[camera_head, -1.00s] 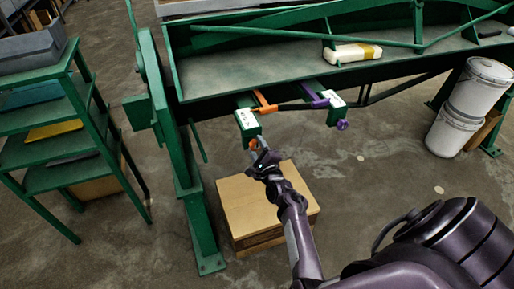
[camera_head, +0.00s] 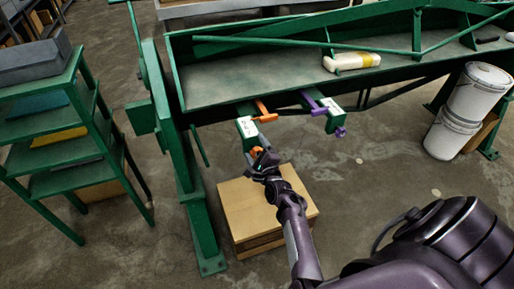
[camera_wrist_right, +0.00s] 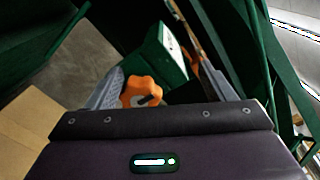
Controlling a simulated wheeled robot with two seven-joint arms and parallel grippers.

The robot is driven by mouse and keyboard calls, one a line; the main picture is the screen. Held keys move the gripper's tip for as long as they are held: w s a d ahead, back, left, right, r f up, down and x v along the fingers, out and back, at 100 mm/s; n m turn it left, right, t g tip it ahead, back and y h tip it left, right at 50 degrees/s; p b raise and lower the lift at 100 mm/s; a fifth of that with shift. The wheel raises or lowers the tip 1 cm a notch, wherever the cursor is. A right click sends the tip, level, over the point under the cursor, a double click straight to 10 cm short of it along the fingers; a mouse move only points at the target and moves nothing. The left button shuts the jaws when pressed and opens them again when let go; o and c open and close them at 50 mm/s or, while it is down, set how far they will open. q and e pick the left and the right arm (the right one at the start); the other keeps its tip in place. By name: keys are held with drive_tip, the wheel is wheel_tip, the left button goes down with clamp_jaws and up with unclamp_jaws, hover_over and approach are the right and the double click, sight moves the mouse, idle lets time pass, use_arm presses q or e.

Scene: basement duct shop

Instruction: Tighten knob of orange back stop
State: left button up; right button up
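The orange back stop (camera_head: 265,112) sits at the front edge of the green machine, beside a green block (camera_head: 247,127) with a white label. Its orange lobed knob (camera_head: 254,152) is at the near end of that block, partly hidden by my gripper. In the right wrist view the knob (camera_wrist_right: 142,90) lies between the fingers, close to the left finger, with a gap to the right finger. My right gripper (camera_wrist_right: 162,88) is open around the knob; whether the left finger touches it I cannot tell. My left gripper is not in view.
A purple back stop (camera_head: 315,103) with a purple knob (camera_head: 340,132) is to the right. A cardboard box (camera_head: 265,205) stands below my right gripper. A green shelf rack (camera_head: 75,140) is at left, and white buckets (camera_head: 468,105) are at right.

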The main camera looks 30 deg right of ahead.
wheel_tip(320, 180, up, 16)
drive_tip(key=p, duration=1.3)
drive_tip(key=shift+d+r, duration=0.25)
drive_tip(key=shift+d, duration=0.1)
drive_tip(key=shift+s, duration=0.1)
